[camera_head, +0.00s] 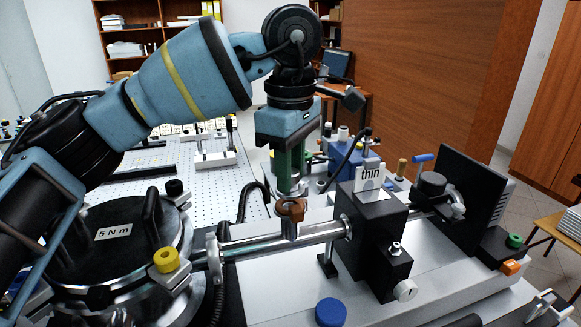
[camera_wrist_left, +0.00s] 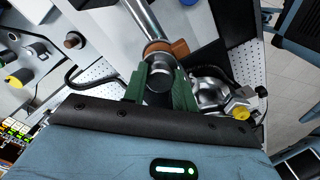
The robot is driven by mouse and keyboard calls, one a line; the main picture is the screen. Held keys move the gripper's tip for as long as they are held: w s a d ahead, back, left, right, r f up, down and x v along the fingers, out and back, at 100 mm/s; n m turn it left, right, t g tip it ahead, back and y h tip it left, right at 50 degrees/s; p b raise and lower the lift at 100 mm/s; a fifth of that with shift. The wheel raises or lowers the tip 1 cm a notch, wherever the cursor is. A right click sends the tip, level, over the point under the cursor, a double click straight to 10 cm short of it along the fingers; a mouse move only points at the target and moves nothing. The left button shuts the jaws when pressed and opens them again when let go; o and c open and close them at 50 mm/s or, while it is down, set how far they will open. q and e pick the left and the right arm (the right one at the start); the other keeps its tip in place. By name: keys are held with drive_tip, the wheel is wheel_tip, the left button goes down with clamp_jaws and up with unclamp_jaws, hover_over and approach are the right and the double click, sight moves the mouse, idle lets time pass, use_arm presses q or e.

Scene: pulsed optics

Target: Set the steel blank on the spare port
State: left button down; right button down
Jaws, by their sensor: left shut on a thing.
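My left gripper (camera_head: 290,188) points straight down with green fingers, directly over the brown-collared port (camera_head: 291,208) that rises from the steel tube. It is shut on the steel blank (camera_wrist_left: 157,83), a dark round piece between the green fingers in the left wrist view. The brown collar (camera_wrist_left: 166,50) shows just past the blank there. In the head view the fingers hide most of the blank. The fingertips are very close to the port; I cannot tell whether the blank touches it. My right gripper is not in view.
The steel tube (camera_head: 256,241) runs from the round chamber marked "5 N m" (camera_head: 113,231) to a black block (camera_head: 373,239) with a "thin" card (camera_head: 370,173). A yellow knob (camera_head: 166,260) and a blue cap (camera_head: 330,312) are nearer. A perforated optical table (camera_head: 190,190) lies behind.

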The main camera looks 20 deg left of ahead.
use_arm(q)
drive_tip(key=shift+f, duration=1.1)
idle(0.5)
drive_tip(key=c, duration=1.3)
unclamp_jaws()
drive_tip(key=shift+o, duration=1.3)
drive_tip(key=shift+w+f, duration=0.1)
drive_tip(key=shift+w, duration=0.05)
drive_tip(key=shift+s, duration=0.25)
drive_tip(key=shift+w+r, duration=0.1)
drive_tip(key=shift+r, duration=0.35)
wheel_tip(320, 180, up, 7)
drive_tip(key=shift+r, duration=0.1)
